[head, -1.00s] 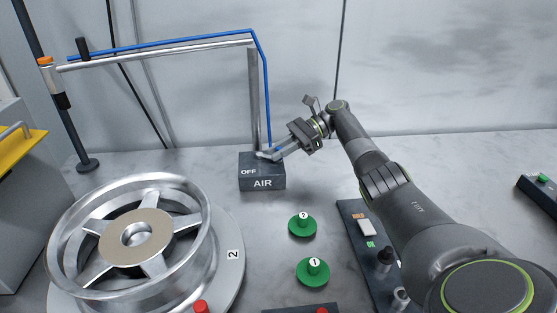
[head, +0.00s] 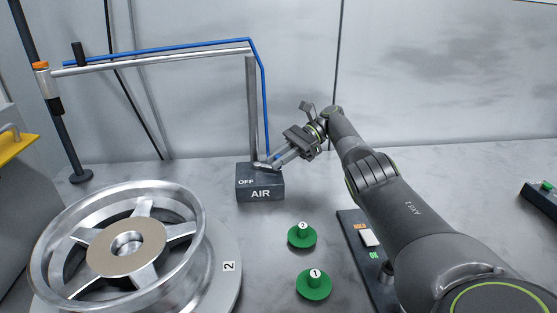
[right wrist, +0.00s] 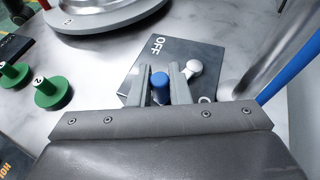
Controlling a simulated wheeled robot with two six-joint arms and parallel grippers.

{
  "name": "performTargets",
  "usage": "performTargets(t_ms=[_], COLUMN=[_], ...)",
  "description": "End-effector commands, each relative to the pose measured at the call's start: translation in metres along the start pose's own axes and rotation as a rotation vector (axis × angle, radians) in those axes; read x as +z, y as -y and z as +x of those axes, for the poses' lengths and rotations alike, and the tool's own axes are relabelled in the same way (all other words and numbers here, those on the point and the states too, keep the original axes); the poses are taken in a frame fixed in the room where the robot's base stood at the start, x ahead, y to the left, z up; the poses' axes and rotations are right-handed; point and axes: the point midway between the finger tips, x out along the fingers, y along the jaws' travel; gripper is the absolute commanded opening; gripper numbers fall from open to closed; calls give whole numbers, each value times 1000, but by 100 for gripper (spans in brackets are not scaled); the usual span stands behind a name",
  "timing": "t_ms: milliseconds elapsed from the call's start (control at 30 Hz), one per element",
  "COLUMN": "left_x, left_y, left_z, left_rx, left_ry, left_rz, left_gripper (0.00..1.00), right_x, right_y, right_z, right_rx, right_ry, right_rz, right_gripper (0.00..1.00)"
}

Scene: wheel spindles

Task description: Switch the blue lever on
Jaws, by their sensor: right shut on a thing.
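A dark AIR box (head: 260,188) stands at the back middle of the bench, with "OFF" on its top. My right gripper (head: 270,164) reaches it from the right. In the right wrist view the fingers (right wrist: 160,88) are shut around the blue lever (right wrist: 159,80), whose round blue end shows between them. A white knob (right wrist: 193,68) on the box sits just beside the right finger in that view. The OFF label faces the fingers' far side there. In the head view the fingers mostly hide the lever. My left gripper is not in view.
A blue hose (head: 262,85) and a metal post (head: 251,110) rise behind the box. A large silver wheel (head: 62,275) lies at left. Two green knobbed discs, 2 (head: 302,238) and 1 (head: 314,285), stand in front. Bench space right of the arm is mostly clear.

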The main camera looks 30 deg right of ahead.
Motion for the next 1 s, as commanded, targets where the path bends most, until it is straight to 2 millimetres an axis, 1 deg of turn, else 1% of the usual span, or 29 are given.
performTargets(t_ms=[133, 167, 300, 333, 567, 667, 767, 1000], left_x=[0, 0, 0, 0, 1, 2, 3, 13], left_y=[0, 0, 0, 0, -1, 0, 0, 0], left_z=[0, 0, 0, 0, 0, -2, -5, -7], left_rx=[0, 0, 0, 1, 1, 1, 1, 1], left_ry=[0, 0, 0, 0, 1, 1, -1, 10], left_rz=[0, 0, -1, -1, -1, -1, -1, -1], left_gripper=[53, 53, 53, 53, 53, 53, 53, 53], right_x=[-2, -2, -1, -1, 0, 5, 18, 60], right_y=[0, 0, 0, 0, 0, 0, 0, 0], right_z=[1, 1, 0, 0, 0, -2, -7, -25], right_rx=[1, 1, 0, 0, 0, -1, -1, -1], right_ry=[-2, -2, -1, -1, 0, 0, -1, -1], right_rz=[3, 3, 3, 3, 1, 0, -3, -2], right_gripper=[0, 18, 36, 38, 38, 38, 38, 38])
